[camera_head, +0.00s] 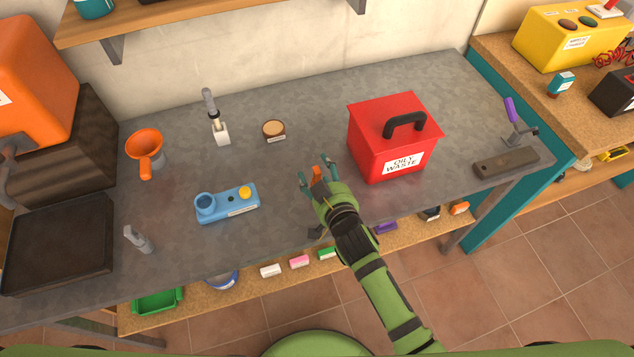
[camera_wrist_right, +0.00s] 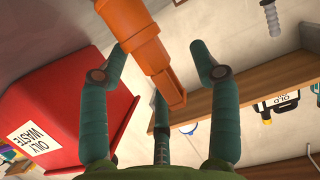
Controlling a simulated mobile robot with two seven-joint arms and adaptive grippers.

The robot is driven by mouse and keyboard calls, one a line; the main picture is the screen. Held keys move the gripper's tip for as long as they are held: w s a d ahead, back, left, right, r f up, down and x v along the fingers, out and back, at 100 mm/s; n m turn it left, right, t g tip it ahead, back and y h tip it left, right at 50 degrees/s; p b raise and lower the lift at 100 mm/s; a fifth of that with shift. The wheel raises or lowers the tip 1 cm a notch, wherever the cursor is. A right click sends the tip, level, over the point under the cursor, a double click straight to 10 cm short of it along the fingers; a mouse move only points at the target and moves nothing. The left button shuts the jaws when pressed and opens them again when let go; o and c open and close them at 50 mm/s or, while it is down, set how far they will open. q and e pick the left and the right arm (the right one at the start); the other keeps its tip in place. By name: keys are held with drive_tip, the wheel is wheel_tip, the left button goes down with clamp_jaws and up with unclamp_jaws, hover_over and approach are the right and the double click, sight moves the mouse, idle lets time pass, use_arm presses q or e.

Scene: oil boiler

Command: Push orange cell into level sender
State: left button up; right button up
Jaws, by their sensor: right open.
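My right gripper (camera_head: 318,178) is over the front of the grey bench, left of the red bin. Its fingers are spread. An orange piece (camera_head: 318,173) shows between them. In the right wrist view the orange piece (camera_wrist_right: 148,50) is long, with a squared, slotted end, and lies between the open teal fingers of my right gripper (camera_wrist_right: 160,72); I cannot tell if they touch it. A blue device (camera_head: 228,205) with a round opening and a yellow knob lies on the bench to the left. No readable label shows which thing is the level sender. My left gripper is out of view.
The red oily waste bin (camera_head: 385,145) stands close to the right of my gripper. An orange funnel (camera_head: 146,150), a white holder (camera_head: 221,133) and a small round pot (camera_head: 274,129) stand on the bench. Several small coloured pieces lie on the lower shelf (camera_head: 190,312).

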drive_tip(key=shift+s, duration=0.1)
clamp_jaws()
drive_tip(key=shift+r, duration=0.65)
wheel_tip(320, 180, up, 3)
drive_tip(key=shift+r, duration=0.1)
drive_tip(key=s+d+r, duration=0.6)
drive_tip(key=d, duration=0.3)
drive_tip(key=shift+s+d+r+b, duration=0.3)
drive_tip(key=shift+s+d+b, duration=0.05)
drive_tip(key=shift+b, duration=0.05)
drive_tip(key=shift+w+a, duration=0.1)
